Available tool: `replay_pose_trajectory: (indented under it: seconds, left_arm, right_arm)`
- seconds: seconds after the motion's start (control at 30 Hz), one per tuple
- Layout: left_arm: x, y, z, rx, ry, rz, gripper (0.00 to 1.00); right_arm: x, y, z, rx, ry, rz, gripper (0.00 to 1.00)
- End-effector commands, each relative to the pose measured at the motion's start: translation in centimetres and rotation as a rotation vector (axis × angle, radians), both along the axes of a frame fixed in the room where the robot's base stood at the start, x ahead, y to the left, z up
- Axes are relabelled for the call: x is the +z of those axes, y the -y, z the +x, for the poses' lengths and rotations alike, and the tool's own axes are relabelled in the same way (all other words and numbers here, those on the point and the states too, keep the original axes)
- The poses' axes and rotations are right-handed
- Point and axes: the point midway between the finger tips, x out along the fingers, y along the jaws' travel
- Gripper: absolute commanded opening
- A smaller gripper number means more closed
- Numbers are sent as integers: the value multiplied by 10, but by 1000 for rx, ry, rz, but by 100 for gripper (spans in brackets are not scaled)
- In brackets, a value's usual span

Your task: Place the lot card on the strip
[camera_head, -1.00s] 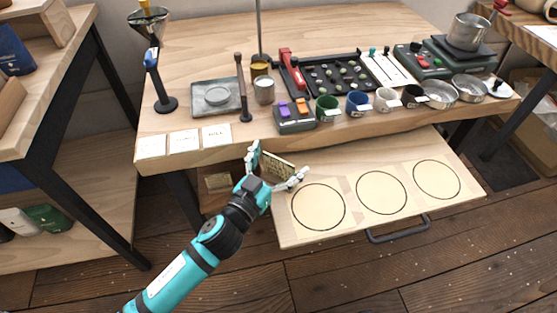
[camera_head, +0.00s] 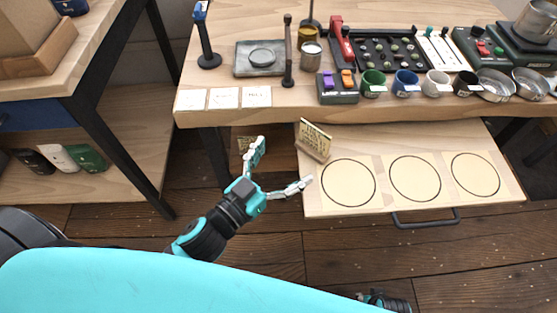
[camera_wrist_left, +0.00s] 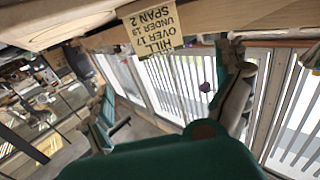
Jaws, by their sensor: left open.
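The tan lot card (camera_head: 314,139) stands tilted at the back left corner of a pulled-out wooden board (camera_head: 395,205). In the left wrist view the card (camera_wrist_left: 152,32) shows at the top, its print upside down, with "HILL" and "SPAN 2" readable. My left gripper (camera_head: 284,165) is open and empty, left of and in front of the card, its fingers spread wide and apart from it. In the left wrist view both fingers frame an empty gap below the card. I cannot tell which part is the strip; a low wooden piece lies under the card.
Three white cards (camera_head: 224,98) lie along the table's front edge. Cups, a dark tray (camera_head: 385,52) and a scale plate (camera_head: 260,57) stand behind. Three ringed circles mark the board, which has a dark handle (camera_head: 425,219). A shelf unit stands left. The board's top is otherwise clear.

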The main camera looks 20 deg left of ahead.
Motion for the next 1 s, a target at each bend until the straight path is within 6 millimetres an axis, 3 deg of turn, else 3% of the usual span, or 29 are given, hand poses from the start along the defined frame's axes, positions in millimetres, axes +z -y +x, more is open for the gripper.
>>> replay_pose_trajectory:
  seconds: [0.23,0.33,0.47,0.53,0.63,0.7,0.83,0.9,1.0]
  left_arm:
    - [-2,-3,-2,6,-5,4,100]
    - [-28,-15,5,58,-66,35,100]
    - [-107,-49,13,190,-265,132,100]
    - [-163,-71,6,260,-425,201,100]
    - [-246,-97,-23,317,-689,298,100]
    - [-295,-106,-53,321,-871,350,100]
    - [-355,-107,-110,273,-1139,404,100]
    - [-372,-105,-131,241,-1229,416,100]
    - [-382,-102,-147,215,-1292,422,100]
  right_arm:
    - [0,1,-6,0,-9,-1,21]
    - [0,1,-6,0,-9,-2,21]
    - [0,1,-5,0,-9,-2,21]
    - [0,1,-5,0,-7,-1,21]
    - [0,1,-3,0,-4,-2,21]
    - [0,1,-1,0,-2,-1,21]
    - [1,1,1,0,2,-2,21]
    - [1,1,2,0,3,-1,21]
    - [1,1,2,0,4,-1,21]
